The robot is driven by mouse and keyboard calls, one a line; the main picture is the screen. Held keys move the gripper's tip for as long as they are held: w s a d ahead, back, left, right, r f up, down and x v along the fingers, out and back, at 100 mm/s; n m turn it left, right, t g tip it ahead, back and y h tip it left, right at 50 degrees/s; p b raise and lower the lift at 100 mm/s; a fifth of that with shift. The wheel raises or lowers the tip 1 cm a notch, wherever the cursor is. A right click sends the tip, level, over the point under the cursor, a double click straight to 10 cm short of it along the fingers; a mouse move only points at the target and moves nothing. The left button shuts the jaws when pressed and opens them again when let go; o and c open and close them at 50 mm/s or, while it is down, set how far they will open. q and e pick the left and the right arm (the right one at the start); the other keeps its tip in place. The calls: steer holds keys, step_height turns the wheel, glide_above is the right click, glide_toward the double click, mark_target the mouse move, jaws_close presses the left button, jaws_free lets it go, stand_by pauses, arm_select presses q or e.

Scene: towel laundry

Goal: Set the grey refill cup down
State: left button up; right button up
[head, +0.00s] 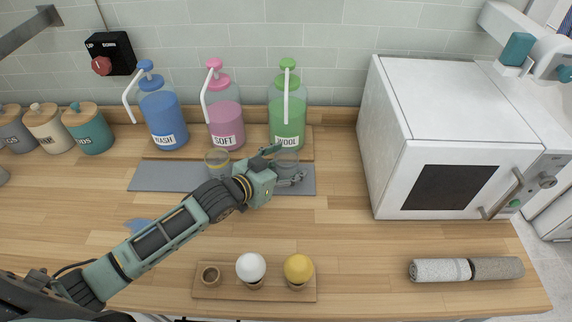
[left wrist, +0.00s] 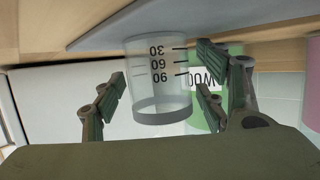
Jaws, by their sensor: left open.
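The grey refill cup (head: 287,158) is clear with a grey rim band and stands on the grey mat (head: 160,178), in front of the green WOOL dispenser. In the left wrist view, which is upside down, the cup (left wrist: 158,85) shows its 30, 60, 90 marks, and its base meets the mat (left wrist: 120,25). My left gripper (head: 292,168) is open, its fingers on either side of the cup; in the left wrist view the gripper (left wrist: 155,95) shows gaps between its pads and the cup.
A yellow-rimmed cup (head: 217,160) stands on the mat to the left. WASH (head: 160,112), SOFT (head: 225,115) and WOOL (head: 287,112) dispensers stand behind. A white machine (head: 400,130) is at right. A wooden holder (head: 225,288) with white and yellow balls is in front.

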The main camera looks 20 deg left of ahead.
arm_select(q)
steer(key=shift+s+r, duration=0.1)
steer(key=b+v, duration=0.1)
steer(key=v, duration=0.9)
steer(key=shift+s+a, duration=0.1)
steer(key=shift+a, duration=0.05)
steer(key=shift+b+v, duration=0.3)
steer(key=shift+v, duration=0.5)
